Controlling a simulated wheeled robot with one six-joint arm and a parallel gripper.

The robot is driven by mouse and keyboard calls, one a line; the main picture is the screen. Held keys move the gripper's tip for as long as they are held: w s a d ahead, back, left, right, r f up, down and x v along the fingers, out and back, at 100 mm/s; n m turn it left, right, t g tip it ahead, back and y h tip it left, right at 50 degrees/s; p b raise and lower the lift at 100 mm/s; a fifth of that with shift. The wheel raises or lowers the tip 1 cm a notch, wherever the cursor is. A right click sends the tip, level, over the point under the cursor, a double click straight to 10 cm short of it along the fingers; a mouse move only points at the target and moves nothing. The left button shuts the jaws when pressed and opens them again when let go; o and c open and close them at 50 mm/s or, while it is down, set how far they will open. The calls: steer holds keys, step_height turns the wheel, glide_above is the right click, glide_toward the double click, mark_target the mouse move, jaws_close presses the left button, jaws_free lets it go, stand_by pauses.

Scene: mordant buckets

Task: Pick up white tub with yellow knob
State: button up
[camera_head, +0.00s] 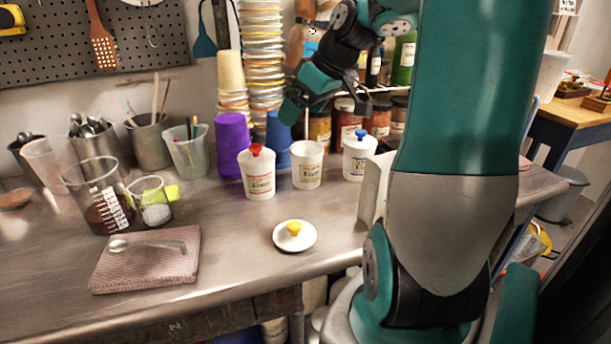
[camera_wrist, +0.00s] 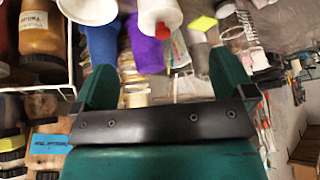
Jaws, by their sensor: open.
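A white lid with a yellow knob (camera_head: 294,236) lies flat near the front edge of the steel table. An open white tub with no lid (camera_head: 307,167) stands behind it, between a white tub with a red knob (camera_head: 258,174) and a white tub with a blue knob (camera_head: 360,157). My gripper (camera_head: 322,102) is above and behind the tubs, open and empty, touching none of them. In the wrist view its two teal fingers (camera_wrist: 165,80) are apart. The red-knob tub (camera_wrist: 158,14) and part of another white tub (camera_wrist: 88,8) show at the top there.
A purple cup (camera_head: 231,146) and a blue cup (camera_head: 278,140) stand behind the tubs, with tall cup stacks (camera_head: 263,60) and jars on a rack (camera_head: 346,118) farther back. A folded cloth (camera_head: 150,262) with a spoon lies front left. The table around the lid is clear.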

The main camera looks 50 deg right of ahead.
steer(key=s+d+m+h, duration=0.1)
steer(key=s+d, duration=0.2)
steer(key=d, duration=0.6)
glide_toward(307, 149)
steer(key=a+f, duration=0.3)
steer(key=shift+t+h, duration=0.3)
steer(key=x, duration=0.2)
steer(key=p+x, duration=0.1)
steer(key=x, duration=0.2)
steer(key=shift+w+a+r, duration=0.1)
steer(key=shift+a+r, duration=0.05)
steer(key=shift+a, duration=0.1)
steer(key=c, duration=0.9)
steer(key=shift+r, duration=0.15)
